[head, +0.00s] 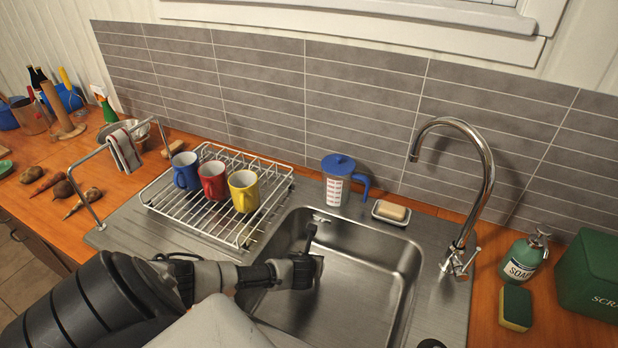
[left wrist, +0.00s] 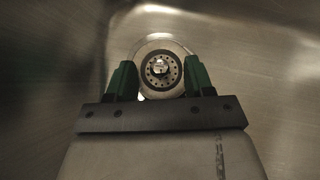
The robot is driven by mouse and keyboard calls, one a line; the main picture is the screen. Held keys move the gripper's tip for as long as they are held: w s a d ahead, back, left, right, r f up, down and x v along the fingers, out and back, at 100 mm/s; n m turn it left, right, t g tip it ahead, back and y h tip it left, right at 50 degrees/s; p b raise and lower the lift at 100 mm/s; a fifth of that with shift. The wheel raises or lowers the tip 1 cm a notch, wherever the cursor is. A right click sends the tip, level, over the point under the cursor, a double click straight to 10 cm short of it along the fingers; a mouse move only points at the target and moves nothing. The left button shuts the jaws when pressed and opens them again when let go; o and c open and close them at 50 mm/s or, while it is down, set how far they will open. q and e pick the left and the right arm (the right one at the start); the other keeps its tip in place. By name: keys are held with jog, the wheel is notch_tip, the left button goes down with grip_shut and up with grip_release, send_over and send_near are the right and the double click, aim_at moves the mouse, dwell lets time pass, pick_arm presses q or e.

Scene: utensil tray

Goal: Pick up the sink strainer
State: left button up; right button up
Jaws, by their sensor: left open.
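The sink strainer (left wrist: 161,69) is a round metal disc with small holes and a centre knob, inside a pale ring at the bottom of the sink, in the left wrist view. My left gripper (left wrist: 160,82) is open, with its two green fingers on either side of the strainer; I cannot tell whether they touch it. In the head view my left gripper (head: 308,268) reaches down into the sink (head: 365,270), and the strainer is hidden there. My right gripper is not in view.
A dish rack (head: 250,222) with blue, red and yellow mugs stands left of the sink. The tall faucet (head: 487,180) rises at its right. A measuring jug (head: 337,185) and a soap dish (head: 375,214) sit behind it. The sink floor around the strainer is clear.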

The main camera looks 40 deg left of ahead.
pick_arm(q)
jog(key=shift+w+a+f, duration=0.15)
jog(key=shift+w+f, duration=0.05)
jog(key=c, duration=0.9)
grip_shut()
jog(key=shift+r, duration=0.15)
